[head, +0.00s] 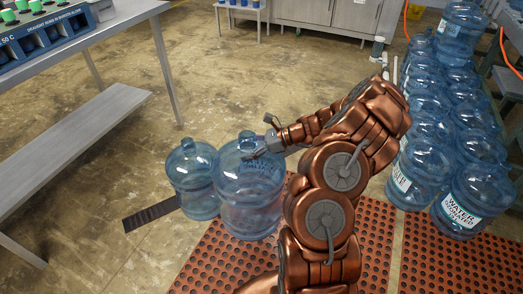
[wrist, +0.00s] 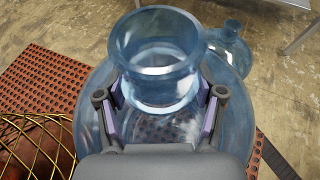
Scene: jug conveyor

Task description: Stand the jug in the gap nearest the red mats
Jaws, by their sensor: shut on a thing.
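My gripper (head: 264,146) is shut on the neck of a clear blue jug (head: 248,200), left of my arm. In the wrist view my gripper (wrist: 160,94) has a finger on each side of the neck, and the jug (wrist: 225,110) is upright below it. I cannot tell if its base touches the floor. Red perforated mats (head: 225,262) lie at the bottom, partly behind my arm. Several blue jugs (head: 462,205) stand in rows at the right, close to the mats; my arm hides part of them and I cannot make out a gap.
A second jug (head: 190,180) stands close to the left of the held one; it also shows in the wrist view (wrist: 232,42). A dark strip (head: 150,214) lies on the floor. A metal table (head: 85,45) stands at the left. The middle floor is clear.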

